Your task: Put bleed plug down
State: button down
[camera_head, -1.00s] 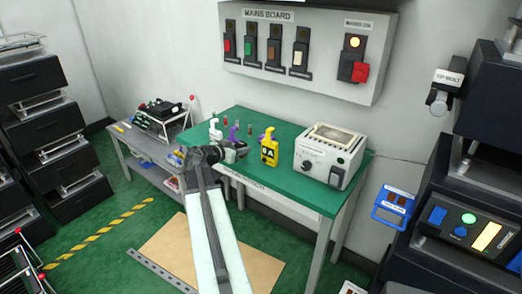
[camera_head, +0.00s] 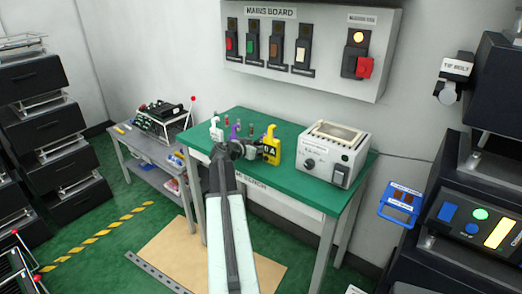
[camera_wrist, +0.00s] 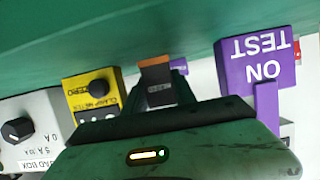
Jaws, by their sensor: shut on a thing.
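My gripper (camera_head: 262,149) is low over the green bench (camera_head: 300,186), just in front of the yellow clamp meter (camera_head: 272,152). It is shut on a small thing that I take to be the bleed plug. The plug is too small to make out in the head view. In the wrist view, the dark gripper body (camera_wrist: 165,150) fills the lower middle, and a small dark block with an orange-brown end (camera_wrist: 156,80) shows beyond it. I cannot tell whether that block is the plug. The clamp meter (camera_wrist: 93,95) shows to its left.
A purple "ON TEST" tag (camera_wrist: 258,62) is at right in the wrist view. On the bench, a white load box (camera_head: 333,152) stands right of the meter, and a white-handled item (camera_head: 216,131) and a purple one (camera_head: 234,132) stand left. The bench's front right is bare.

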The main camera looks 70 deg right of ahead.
jog(key=c, duration=1.3)
grip_release()
jog(key=shift+r, duration=0.1)
jog(key=shift+a+r, duration=0.2)
jog(key=shift+a, duration=0.05)
jog(key=p+v, duration=0.4)
jog(key=v, duration=0.7)
jog(key=shift+a, duration=0.2)
jog(key=shift+w, duration=0.1)
